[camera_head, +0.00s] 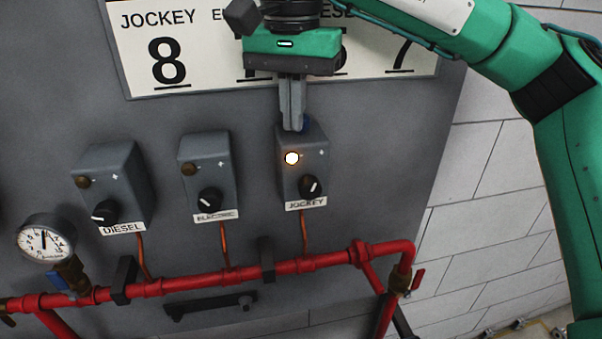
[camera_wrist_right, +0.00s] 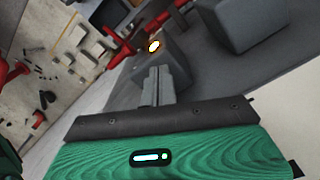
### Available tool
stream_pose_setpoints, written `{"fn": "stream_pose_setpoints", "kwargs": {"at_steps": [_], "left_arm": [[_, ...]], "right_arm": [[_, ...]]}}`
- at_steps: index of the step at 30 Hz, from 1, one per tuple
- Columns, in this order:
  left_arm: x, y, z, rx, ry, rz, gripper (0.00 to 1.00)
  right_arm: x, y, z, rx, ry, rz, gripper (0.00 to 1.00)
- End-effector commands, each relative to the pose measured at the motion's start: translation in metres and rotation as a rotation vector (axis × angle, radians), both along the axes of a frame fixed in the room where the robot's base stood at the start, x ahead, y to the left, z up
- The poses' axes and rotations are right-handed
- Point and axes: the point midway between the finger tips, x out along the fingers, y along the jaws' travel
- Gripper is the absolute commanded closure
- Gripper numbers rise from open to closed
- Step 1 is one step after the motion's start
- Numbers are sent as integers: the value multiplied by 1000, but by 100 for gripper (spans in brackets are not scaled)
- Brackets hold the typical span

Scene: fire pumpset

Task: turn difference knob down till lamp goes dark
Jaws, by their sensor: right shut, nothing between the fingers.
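The jockey box (camera_head: 302,165) is the rightmost of three grey switch boxes on the panel. Its lamp (camera_head: 291,158) glows, and the lit lamp also shows in the right wrist view (camera_wrist_right: 154,46). Below the lamp is a black knob (camera_head: 310,187) with a pale pointer mark, above the JOCKEY label (camera_head: 306,203). I cannot tell which knob is the difference knob by name. My right gripper (camera_head: 293,127) is shut and empty, pointing down at the top of the jockey box, above the lamp. I cannot tell if it touches the box. My left gripper is not in view.
The electric box (camera_head: 206,170) and diesel box (camera_head: 113,180) stand to the left with dark lamps. A pressure gauge (camera_head: 45,240) is at far left. A red pipe (camera_head: 200,282) runs below the boxes. A number board (camera_head: 190,55) is above.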

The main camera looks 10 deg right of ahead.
Motion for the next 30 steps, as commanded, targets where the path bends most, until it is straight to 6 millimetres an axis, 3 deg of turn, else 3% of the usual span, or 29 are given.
{"fn": "stream_pose_setpoints", "kwargs": {"at_steps": [30], "left_arm": [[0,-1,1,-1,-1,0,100]], "right_arm": [[4,-4,-1,1,-1,-2,100]]}}
